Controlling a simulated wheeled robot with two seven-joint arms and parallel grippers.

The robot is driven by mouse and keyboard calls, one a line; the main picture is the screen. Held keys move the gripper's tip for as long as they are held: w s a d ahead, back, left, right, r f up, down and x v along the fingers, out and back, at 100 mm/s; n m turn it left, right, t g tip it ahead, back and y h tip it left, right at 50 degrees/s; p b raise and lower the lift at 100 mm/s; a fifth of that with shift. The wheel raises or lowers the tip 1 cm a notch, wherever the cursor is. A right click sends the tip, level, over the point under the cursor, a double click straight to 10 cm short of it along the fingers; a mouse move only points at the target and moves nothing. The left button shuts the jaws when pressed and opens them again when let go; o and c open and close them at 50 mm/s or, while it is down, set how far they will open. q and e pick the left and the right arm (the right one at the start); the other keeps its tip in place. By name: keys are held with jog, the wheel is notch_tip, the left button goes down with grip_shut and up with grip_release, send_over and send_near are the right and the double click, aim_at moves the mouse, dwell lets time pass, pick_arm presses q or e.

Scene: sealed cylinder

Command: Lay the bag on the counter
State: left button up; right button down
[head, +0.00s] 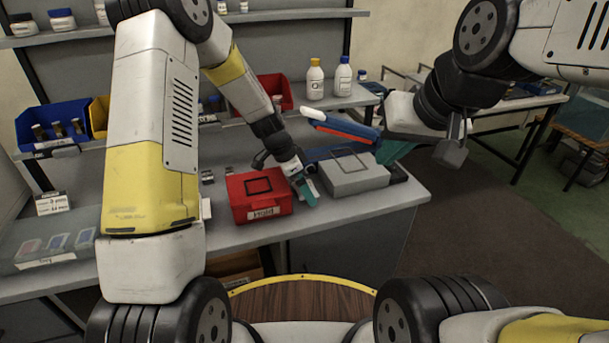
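A flat blue, red and white item, which looks like the bag (342,126), is tilted in the air above the counter (385,207). My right gripper (392,146) is at its right end and appears shut on it. One teal finger shows; the other is hidden. My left gripper (305,188) points down, low over the counter between a red case and a grey case. Its teal fingertips are small and overlap, so its opening is unclear.
The red case (262,208) and the grey case (352,178) stand near the counter's front edge. White bottles (315,80) and a red bin (272,92) are behind. A blue bin (48,122) is at left. The counter's front right corner is bare.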

pick_arm(q)
jog(key=c, duration=1.5)
jog(key=shift+o, duration=0.2)
jog(key=shift+r, duration=0.1)
